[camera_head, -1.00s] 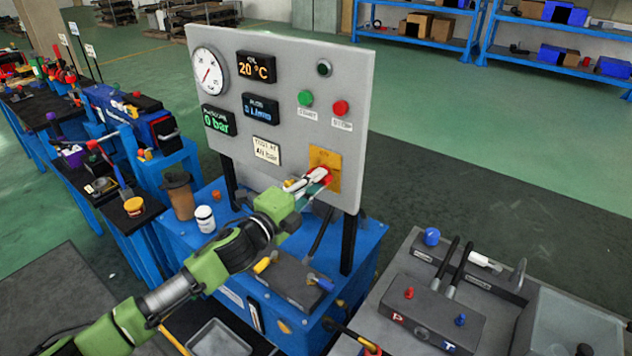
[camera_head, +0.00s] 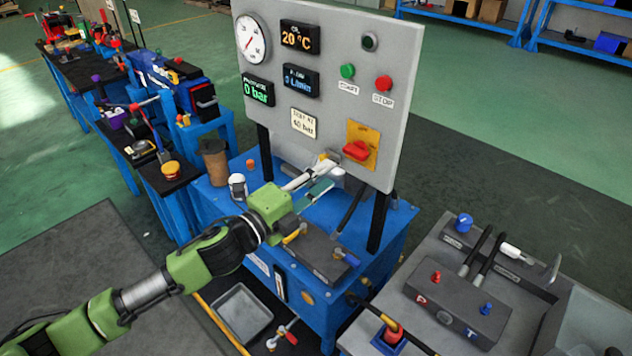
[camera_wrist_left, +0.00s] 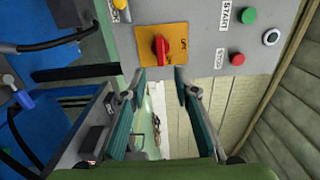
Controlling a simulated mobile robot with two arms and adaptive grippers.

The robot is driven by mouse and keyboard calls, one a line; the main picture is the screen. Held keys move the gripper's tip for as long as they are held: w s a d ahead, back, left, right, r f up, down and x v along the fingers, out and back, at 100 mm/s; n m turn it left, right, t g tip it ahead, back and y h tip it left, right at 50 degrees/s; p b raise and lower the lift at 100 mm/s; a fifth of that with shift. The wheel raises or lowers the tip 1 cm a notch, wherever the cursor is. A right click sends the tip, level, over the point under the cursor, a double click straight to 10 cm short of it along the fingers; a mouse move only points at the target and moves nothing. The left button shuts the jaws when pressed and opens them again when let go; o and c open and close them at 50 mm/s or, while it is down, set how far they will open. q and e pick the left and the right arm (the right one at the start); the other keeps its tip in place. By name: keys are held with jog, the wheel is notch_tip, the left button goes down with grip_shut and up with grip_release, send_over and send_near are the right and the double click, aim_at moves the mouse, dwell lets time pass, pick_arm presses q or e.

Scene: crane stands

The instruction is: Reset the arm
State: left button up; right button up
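My left arm comes in from the left in the head view, and its gripper (camera_head: 322,173) is in front of the lower part of the grey control panel (camera_head: 330,105). In the left wrist view the two fingers of this gripper (camera_wrist_left: 160,95) stand apart with nothing between them. A red rotary switch (camera_head: 356,150) on a yellow plate is up and right of the fingertips and apart from them. The switch also shows in the left wrist view (camera_wrist_left: 160,46), beyond the fingertips. My right gripper is not in view.
The panel stands on a blue bench (camera_head: 400,215) with a brown cup (camera_head: 214,160) and a white bottle (camera_head: 237,186). A grey table (camera_head: 440,262) with a valve block (camera_head: 455,305) stands at right. Open floor (camera_head: 540,150) lies behind.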

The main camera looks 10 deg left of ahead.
pick_arm(q)
jog(key=shift+v, duration=0.95)
